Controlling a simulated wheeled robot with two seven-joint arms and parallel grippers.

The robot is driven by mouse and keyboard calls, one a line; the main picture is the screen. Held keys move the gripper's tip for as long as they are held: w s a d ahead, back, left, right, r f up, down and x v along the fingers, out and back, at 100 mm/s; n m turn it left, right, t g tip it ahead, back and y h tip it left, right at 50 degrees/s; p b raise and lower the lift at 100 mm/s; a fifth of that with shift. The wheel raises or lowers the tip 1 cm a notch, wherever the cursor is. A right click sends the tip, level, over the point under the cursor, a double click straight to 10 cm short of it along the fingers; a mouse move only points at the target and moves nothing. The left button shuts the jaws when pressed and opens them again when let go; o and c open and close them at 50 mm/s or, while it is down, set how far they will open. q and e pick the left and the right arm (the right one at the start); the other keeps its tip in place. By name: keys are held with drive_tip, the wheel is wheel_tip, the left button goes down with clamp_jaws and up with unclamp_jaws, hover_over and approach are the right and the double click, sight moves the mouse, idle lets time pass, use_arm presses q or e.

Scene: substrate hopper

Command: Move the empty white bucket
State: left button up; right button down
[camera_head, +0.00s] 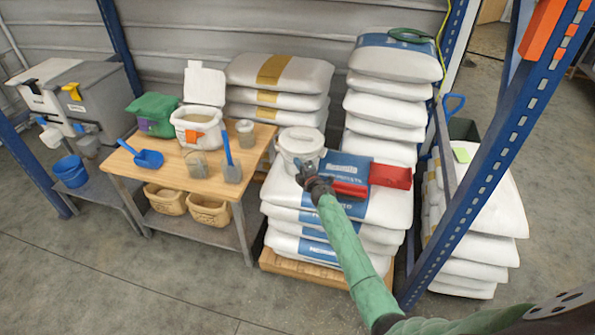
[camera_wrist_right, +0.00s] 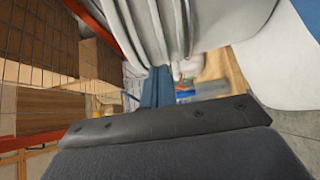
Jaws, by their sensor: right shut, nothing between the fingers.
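The white bucket (camera_head: 300,146) stands upright on top of a stack of white and blue sacks, right of the wooden table. Its inside is hard to make out. My right gripper (camera_head: 303,172) is shut and empty, low at the near side of the bucket. In the head view they overlap, and I cannot tell whether they touch. In the right wrist view a ribbed pale surface (camera_wrist_right: 165,25), which looks like the bucket's, fills the top middle, very close. The fingertips are not clear there. My left gripper is not in view.
A red scoop (camera_head: 390,176) lies on the same sack stack (camera_head: 385,208). A taller sack pile (camera_head: 385,105) rises behind. The wooden table (camera_head: 190,182) holds a white tub (camera_head: 198,128), scoops and cups. A blue rack post (camera_head: 490,165) stands right of my right arm.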

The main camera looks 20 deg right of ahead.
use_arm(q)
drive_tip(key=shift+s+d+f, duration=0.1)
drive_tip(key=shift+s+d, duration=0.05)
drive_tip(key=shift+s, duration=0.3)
use_arm(e)
drive_tip(key=shift+w+d, duration=0.15)
drive_tip(key=shift+w, duration=0.1)
